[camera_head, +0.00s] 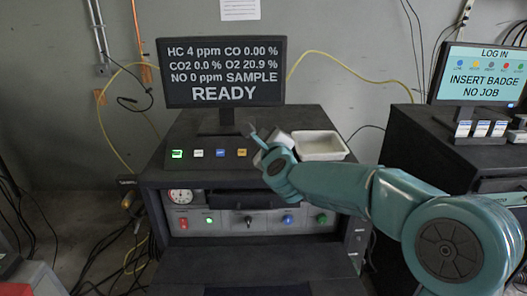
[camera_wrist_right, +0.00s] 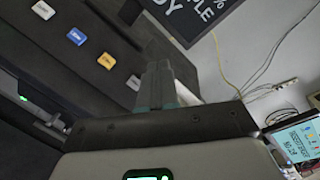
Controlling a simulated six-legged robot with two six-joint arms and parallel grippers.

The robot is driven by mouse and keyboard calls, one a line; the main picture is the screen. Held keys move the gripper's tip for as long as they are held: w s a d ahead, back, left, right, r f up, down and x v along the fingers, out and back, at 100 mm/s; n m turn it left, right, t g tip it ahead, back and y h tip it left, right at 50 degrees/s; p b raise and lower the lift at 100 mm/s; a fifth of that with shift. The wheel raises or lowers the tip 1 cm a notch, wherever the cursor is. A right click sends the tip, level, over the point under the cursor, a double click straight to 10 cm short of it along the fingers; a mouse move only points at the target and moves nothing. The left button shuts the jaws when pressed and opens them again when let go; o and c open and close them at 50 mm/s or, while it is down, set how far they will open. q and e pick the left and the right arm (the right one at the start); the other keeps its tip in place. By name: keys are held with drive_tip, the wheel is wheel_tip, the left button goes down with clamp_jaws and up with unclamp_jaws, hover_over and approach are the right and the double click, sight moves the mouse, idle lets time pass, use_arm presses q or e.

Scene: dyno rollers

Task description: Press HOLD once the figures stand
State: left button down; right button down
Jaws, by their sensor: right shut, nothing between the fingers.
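The monitor (camera_head: 222,72) reads HC 4 ppm, CO 0.00 %, CO2 0.0 %, O2 20.9 %, NO 0 ppm, SAMPLE, READY. Below it, a row of small buttons sits on the dark console top: a lit green one (camera_head: 177,154), a white one (camera_head: 198,153), a blue one (camera_head: 220,154) and an orange one (camera_head: 242,153). Their labels are too small to read, so I cannot tell which is HOLD. My right gripper (camera_head: 256,136) is shut and empty near the row's right end. In the right wrist view its fingers (camera_wrist_right: 158,78) are beside another pale button (camera_wrist_right: 133,81).
A white tray (camera_head: 320,146) sits on the console right of my gripper. The front panel (camera_head: 250,221) carries a gauge, coloured knobs and a lever. A second console (camera_head: 430,150) at right has a LOG IN screen (camera_head: 483,75). The console top left of the buttons is clear.

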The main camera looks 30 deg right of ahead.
drive_tip(key=w+d+f+b, duration=0.1)
drive_tip(key=f, duration=0.1)
drive_tip(key=w+d+f+b, duration=0.1)
drive_tip(key=w+f, duration=0.1)
drive_tip(key=w+d+f+b, duration=0.1)
drive_tip(key=f, duration=0.1)
drive_tip(key=shift+w+f, duration=0.25)
drive_tip(key=shift+w+f+b, duration=0.25)
drive_tip(key=shift+w+b, duration=0.05)
drive_tip(key=shift+w, duration=0.05)
drive_tip(key=shift+s+r, duration=0.1)
drive_tip(key=shift+d, duration=0.1)
idle(0.5)
idle(0.9)
